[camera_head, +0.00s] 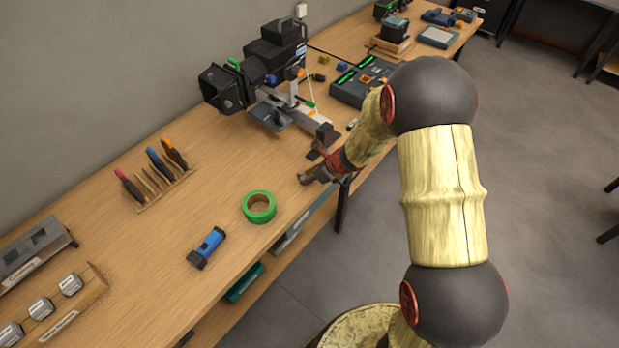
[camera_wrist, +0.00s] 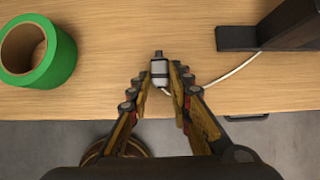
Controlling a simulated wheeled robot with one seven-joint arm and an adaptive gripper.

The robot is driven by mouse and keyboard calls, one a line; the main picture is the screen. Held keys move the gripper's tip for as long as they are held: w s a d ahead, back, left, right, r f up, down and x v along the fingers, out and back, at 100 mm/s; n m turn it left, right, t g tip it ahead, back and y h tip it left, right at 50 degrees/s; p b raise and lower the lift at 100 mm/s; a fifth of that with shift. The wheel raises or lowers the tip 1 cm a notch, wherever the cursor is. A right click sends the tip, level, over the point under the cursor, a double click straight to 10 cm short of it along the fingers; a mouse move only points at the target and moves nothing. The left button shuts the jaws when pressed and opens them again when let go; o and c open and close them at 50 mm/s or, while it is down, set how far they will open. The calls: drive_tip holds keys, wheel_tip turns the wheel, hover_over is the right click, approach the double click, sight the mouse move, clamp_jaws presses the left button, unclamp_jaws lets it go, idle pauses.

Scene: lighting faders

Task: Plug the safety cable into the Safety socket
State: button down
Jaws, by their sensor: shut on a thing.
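My gripper (camera_wrist: 160,84) is shut on a small grey plug with a black band and a dark tip, the end of the safety cable (camera_wrist: 160,67). The plug's tip points away from the wrist. Its pale cord (camera_wrist: 235,69) runs off to the right, past a dark stand foot. In the head view my gripper (camera_head: 310,177) is near the front edge of the bench, and the plug cannot be made out there. No socket labelled Safety can be read in either view.
A stage light (camera_head: 265,65) on a stand is behind my gripper on the bench (camera_head: 165,222). A green tape roll (camera_head: 259,207) and a blue flashlight (camera_head: 207,247) lie to the left. Fader consoles (camera_head: 362,80) sit farther right. Bare wood lies between the tape and the tool rack (camera_head: 160,190).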

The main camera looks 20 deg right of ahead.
drive_tip(key=shift+r+p, duration=2.2)
drive_tip(key=shift+r, duration=0.4)
drive_tip(key=shift+f, duration=0.1)
